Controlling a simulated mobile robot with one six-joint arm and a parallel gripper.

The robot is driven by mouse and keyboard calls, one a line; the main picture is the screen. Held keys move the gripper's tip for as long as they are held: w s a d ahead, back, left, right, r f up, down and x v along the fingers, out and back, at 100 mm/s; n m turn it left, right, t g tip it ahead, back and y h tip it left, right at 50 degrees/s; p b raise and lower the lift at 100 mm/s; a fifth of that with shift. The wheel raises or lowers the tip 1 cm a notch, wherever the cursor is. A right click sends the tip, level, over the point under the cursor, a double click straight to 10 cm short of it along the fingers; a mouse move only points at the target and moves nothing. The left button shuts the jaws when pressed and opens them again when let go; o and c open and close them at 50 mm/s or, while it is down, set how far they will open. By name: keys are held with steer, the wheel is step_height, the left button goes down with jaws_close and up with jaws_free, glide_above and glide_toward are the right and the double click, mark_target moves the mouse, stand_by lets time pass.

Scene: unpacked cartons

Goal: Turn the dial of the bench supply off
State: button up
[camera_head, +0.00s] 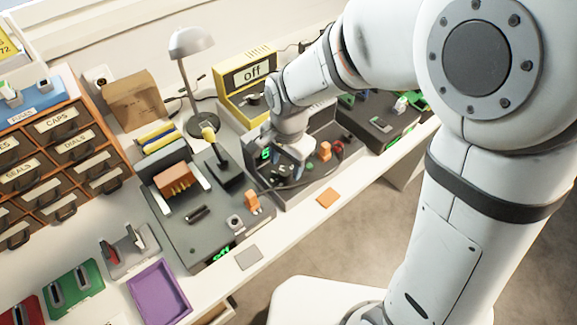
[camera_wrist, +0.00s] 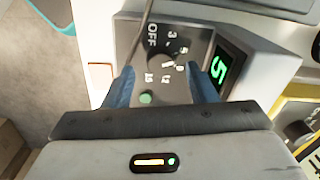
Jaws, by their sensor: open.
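The bench supply shows in the wrist view as a grey box with a dark front panel (camera_wrist: 200,40). The panel carries OFF, several numbers and a round dark dial (camera_wrist: 168,61). Its green display (camera_wrist: 220,68) reads 5. My gripper (camera_wrist: 161,67) is open, its two blue fingers on either side of the dial; I cannot tell whether they touch it. The dial's pointer is too small to read surely. In the head view my gripper (camera_head: 287,163) is over the grey supply with a green display (camera_head: 265,153), and my wrist hides the dial.
A yellow unit (camera_head: 228,80) with an "off" sign and black knob stands just behind. A desk lamp (camera_head: 192,45), a grey work station (camera_head: 185,235) and drawers (camera_head: 75,145) are left. A thin dark cable (camera_wrist: 143,30) crosses near the left finger. An orange square (camera_head: 327,197) lies at the bench edge.

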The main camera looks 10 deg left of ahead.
mark_target(285, 174)
steer(key=shift+f, duration=1.15)
steer(key=c, duration=0.9)
steer(key=shift+d, duration=0.2)
steer(key=shift+c, duration=0.3)
steer(key=shift+a, duration=0.15)
